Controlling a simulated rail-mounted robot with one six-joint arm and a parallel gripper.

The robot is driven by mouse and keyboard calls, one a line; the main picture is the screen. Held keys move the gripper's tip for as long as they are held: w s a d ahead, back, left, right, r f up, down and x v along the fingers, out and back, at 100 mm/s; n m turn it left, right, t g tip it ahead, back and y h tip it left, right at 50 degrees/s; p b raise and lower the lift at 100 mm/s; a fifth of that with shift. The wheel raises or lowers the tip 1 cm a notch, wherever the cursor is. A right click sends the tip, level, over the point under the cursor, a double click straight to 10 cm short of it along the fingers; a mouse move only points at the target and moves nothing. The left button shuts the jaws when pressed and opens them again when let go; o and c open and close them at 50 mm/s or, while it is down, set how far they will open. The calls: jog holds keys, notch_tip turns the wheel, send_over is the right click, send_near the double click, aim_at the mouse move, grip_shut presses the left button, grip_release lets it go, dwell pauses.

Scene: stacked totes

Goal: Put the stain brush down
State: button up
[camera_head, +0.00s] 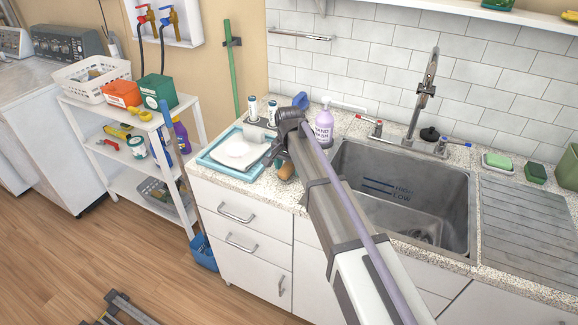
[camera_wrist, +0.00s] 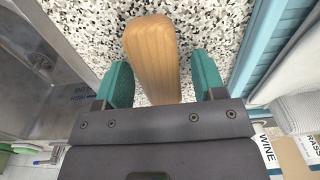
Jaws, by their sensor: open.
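The stain brush shows as a pale wooden piece (camera_wrist: 152,58) in the wrist view, over the speckled counter. My gripper (camera_wrist: 163,80) has its two teal fingers on either side of the wood, with gaps on both sides, so it is open around it. In the head view my gripper (camera_head: 276,156) is over the counter left of the sink, largely hidden by my arm. A small brown-orange part, likely the brush (camera_head: 286,171), shows beside it. Bristles are not visible, and I cannot tell exactly how the brush rests.
A light blue tray (camera_head: 208,161) with a white cloth (camera_head: 240,151) lies left of my gripper. White bottles (camera_head: 252,108) and a lilac hand wash bottle (camera_head: 324,126) stand behind. The sink (camera_head: 400,203) is to the right.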

aim_at(289, 165)
notch_tip(289, 165, up, 12)
jog(key=r+p, duration=0.1)
jog(key=p, duration=1.1)
jog(key=s+d+n, duration=0.2)
jog(key=s+d, duration=0.8)
jog(key=s, duration=0.3)
jog(key=s+d+f+n, duration=0.1)
jog(key=s+d+n, duration=0.1)
jog(key=s+d, duration=0.8)
jog(key=s, duration=0.2)
jog(key=shift+s+d+n+b, duration=0.2)
jog(key=shift+s+n+b, duration=0.15)
jog(key=shift+s+n, duration=0.05)
jog(key=shift+o, duration=0.5)
jog(key=shift+f, duration=0.1)
